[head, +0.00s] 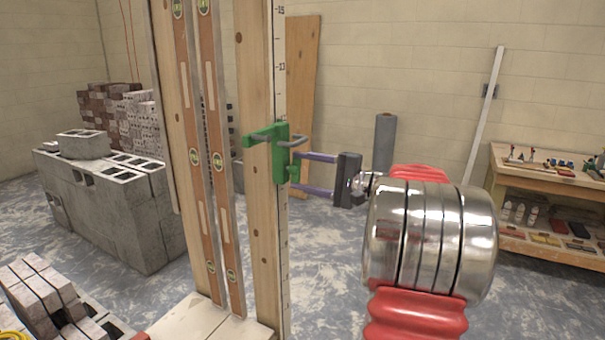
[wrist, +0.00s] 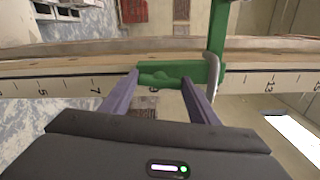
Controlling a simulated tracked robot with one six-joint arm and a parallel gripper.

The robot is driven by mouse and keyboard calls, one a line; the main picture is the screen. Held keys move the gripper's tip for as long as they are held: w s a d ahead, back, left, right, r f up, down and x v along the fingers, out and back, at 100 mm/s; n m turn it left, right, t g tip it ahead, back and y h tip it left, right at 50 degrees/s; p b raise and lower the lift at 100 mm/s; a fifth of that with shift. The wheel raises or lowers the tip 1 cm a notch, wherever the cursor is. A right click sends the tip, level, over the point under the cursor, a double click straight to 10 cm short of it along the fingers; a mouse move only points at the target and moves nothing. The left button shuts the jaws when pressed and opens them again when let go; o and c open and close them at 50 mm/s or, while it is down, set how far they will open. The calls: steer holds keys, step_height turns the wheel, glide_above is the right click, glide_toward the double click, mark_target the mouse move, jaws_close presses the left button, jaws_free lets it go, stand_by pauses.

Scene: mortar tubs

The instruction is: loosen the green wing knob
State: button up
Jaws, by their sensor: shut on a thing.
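The green wing knob (head: 293,173) is on the side of a green clamp (head: 281,152) fixed to an upright wooden post marked with a scale. My gripper (head: 297,172) reaches in from the right, its two purple fingers one above the other in the head view, shut on the knob. In the wrist view the knob (wrist: 160,78) sits between the fingertips of my gripper (wrist: 161,79), in front of the green clamp body (wrist: 207,68). Some of the knob's outline blends into the clamp, so its exact turn is hard to tell.
Two spirit levels (head: 205,160) stand along the wood left of the post (head: 257,100). A grey block wall (head: 120,215) is at the left. A workbench (head: 545,165) with small items stands at the right. The floor between post and bench is open.

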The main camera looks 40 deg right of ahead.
steer(key=shift+a+n, duration=0.15)
steer(key=shift+n, duration=0.95)
steer(key=o, duration=1)
steer(key=shift+o, duration=0.2)
steer(key=shift+s, duration=0.1)
steer(key=shift+s+d, duration=0.2)
steer(key=v, duration=1.3)
steer(key=shift+s, duration=0.1)
